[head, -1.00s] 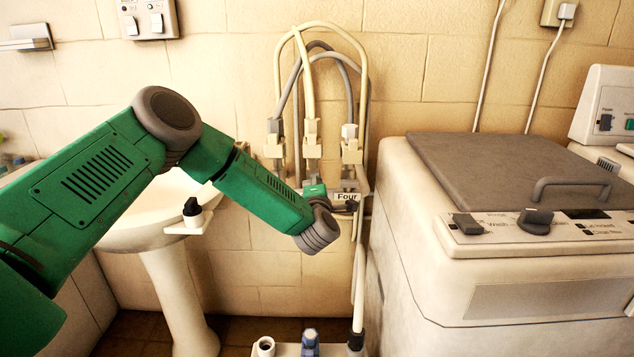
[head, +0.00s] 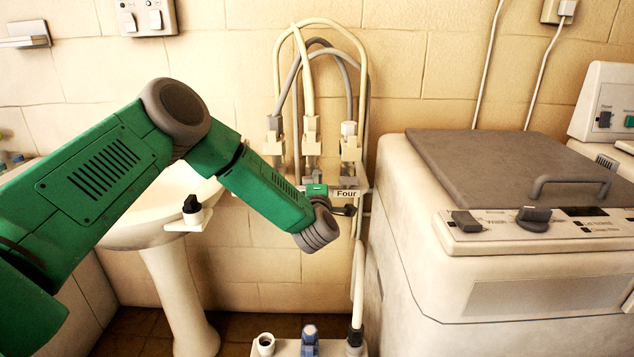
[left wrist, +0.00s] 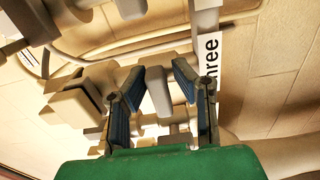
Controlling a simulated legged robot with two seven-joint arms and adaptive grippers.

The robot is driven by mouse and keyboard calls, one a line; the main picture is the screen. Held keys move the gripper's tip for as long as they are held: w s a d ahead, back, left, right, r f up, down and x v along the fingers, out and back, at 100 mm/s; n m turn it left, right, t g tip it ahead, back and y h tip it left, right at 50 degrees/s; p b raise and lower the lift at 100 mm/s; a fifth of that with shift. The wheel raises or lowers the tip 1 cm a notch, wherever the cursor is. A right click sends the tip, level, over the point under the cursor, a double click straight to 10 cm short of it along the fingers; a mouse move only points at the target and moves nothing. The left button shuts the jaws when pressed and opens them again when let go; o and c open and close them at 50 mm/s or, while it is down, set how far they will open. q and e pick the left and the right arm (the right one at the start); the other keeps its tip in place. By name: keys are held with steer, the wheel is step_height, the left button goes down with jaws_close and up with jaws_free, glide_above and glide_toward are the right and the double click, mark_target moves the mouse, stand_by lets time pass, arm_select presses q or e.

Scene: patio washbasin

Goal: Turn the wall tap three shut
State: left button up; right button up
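In the left wrist view, a grey tap lever (left wrist: 158,90) stands beside a white label strip reading "Three" (left wrist: 210,60). My left gripper (left wrist: 160,80) is open, with one finger on each side of this lever and visible gaps between. The lever's base is partly hidden by the gripper. In the head view, my left arm's wrist hangs in front of the tap rail under the hoses and hides the fingers and tap three. My right gripper is in neither view.
A "Four" label (head: 347,194) and a dark tap lever (head: 345,211) show just right of my wrist. Hoses (head: 312,85) loop above. A washing machine (head: 500,270) stands close on the right, a white washbasin (head: 140,225) on the left.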

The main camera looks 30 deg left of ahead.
arm_select(q)
steer(key=shift+w+f, duration=0.1)
steer(key=shift+s+d, duration=0.15)
steer(key=shift+s, duration=0.15)
steer(key=v, duration=1.1)
steer(key=shift+d+f, duration=0.1)
steer(key=shift+d, duration=0.05)
